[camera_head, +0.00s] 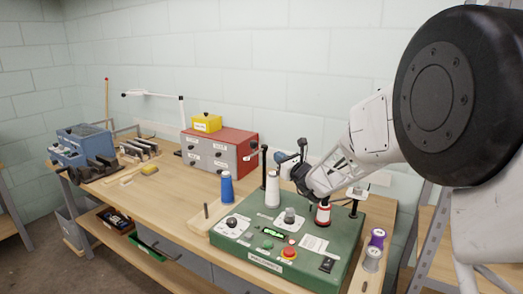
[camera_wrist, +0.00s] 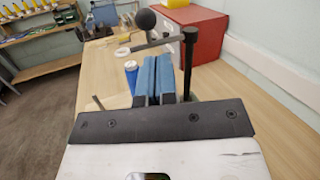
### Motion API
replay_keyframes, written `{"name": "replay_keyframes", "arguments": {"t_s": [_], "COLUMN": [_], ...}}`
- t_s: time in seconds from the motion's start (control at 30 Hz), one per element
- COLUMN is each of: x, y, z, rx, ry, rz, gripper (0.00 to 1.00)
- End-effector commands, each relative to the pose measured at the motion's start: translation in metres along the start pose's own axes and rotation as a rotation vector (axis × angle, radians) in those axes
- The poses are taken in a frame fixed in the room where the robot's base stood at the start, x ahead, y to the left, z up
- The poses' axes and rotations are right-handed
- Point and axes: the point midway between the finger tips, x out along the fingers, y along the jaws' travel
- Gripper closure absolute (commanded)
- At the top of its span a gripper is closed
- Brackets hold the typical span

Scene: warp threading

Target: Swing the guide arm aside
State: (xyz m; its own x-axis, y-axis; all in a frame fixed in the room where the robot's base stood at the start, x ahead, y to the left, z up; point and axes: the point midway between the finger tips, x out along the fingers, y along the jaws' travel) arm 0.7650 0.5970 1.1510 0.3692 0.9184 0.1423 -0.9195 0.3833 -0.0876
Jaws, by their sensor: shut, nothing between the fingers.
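The guide arm (camera_wrist: 152,46) is a thin dark bar in the wrist view. It runs left from a black upright post (camera_wrist: 188,62) to a pale ring (camera_wrist: 122,52). A dark round knob (camera_wrist: 145,19) shows above the bar. The post also stands on the green machine in the head view (camera_head: 264,168), with the ring end toward the left. My gripper (camera_wrist: 157,78) has blue fingers pressed together with nothing between them. Its fingertips are close to the bar and just left of the post; I cannot tell whether they touch.
A red-and-grey drawer box (camera_head: 222,152) is behind. Purple and grey spools stand at the right. The bench's left middle is mostly clear.

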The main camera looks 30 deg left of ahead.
Motion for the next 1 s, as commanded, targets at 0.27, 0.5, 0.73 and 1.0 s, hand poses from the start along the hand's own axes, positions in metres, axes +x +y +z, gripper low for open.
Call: {"name": "replay_keyframes", "arguments": {"t_s": [0.27,0.5,0.73,1.0], "x": [-0.048,-0.053,-0.052,-0.038], "y": [-0.009,-0.008,-0.008,-0.006], "z": [-0.01,-0.011,-0.011,-0.01], "rx": [0.104,0.119,0.118,0.117], "ry": [-0.054,-0.058,-0.058,-0.058], "rz": [0.148,0.168,0.167,0.168], "gripper": [1.0,1.0,1.0,1.0]}}
